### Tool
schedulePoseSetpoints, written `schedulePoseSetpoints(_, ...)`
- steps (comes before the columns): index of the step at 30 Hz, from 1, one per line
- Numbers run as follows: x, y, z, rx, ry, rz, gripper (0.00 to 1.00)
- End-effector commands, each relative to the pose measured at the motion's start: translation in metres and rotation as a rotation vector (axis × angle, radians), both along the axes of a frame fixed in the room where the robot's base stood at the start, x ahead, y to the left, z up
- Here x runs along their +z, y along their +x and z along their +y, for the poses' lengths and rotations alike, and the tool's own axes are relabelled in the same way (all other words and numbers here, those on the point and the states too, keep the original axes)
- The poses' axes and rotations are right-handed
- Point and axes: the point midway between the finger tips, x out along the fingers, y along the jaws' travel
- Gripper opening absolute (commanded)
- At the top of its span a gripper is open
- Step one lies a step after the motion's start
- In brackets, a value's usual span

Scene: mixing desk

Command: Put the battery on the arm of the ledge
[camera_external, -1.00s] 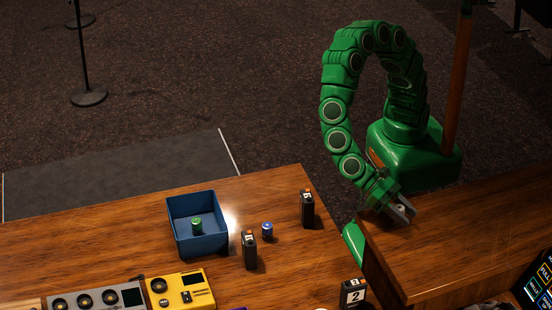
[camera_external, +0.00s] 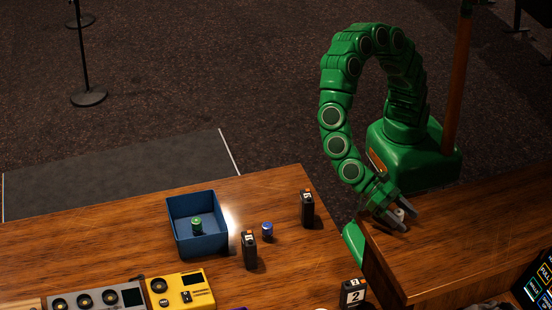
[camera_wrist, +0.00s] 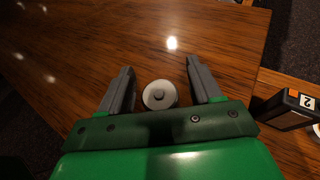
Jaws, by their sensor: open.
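A pale, round-topped battery (camera_external: 399,214) stands upright on the wooden ledge arm (camera_external: 460,235) at the right, near its left edge. In the wrist view the battery (camera_wrist: 159,95) shows from above, between the two grey fingers with a gap on each side. My gripper (camera_external: 405,216) is open around it, low over the ledge (camera_wrist: 150,30). The lower part of the battery is partly hidden by the fingers in the external view.
On the lower desk stand a blue bin (camera_external: 197,249) with a green battery (camera_external: 197,225) inside, a blue battery (camera_external: 267,230) and several dark labelled blocks (camera_external: 307,210). One dark block (camera_wrist: 285,110) shows right of my gripper in the wrist view. The ledge's right part is clear.

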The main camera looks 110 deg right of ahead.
Motion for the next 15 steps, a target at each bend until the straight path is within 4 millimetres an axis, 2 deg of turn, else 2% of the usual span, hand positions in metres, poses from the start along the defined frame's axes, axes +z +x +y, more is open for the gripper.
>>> schedulePoseSetpoints(5, 0.006, 0.006, -0.008, -0.002, 0.001, -0.002, 0.64)
schedulePoseSetpoints(15, 0.025, 0.032, -0.046, -0.004, 0.001, -0.004, 0.64)
